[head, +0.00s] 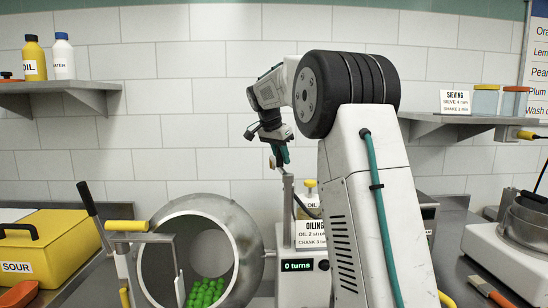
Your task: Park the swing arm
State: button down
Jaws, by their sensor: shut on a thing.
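My gripper (280,158) points down in the middle of the head view, its teal fingers at the top of a slim grey upright post. I take this post to be the swing arm (288,200); it stands beside the oiling station, behind and right of the drum. The fingers are shut on its top end, though the exact contact is small and partly hidden. A dark spout or hose (303,206) slants down from near the post. My own arm hides what lies to the right of the station.
A tilted steel drum (215,222) holds green gummies (205,293). The oiling box's display (297,266) reads "0 turns". A yellow SOUR bin (50,240) stands left, a sieve machine (515,250) right. Wall shelves (60,87) hold bottles and jars.

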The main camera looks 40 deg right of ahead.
jog(key=shift+s+d, duration=0.45)
jog(key=shift+d, duration=0.25)
jog(key=c, duration=1.2)
grip_release()
jog(key=shift+s, duration=0.1)
jog(key=shift+c, duration=0.2)
notch_tip(320, 180, up, 7)
send_over(280, 167)
jog(key=shift+d+r, duration=0.1)
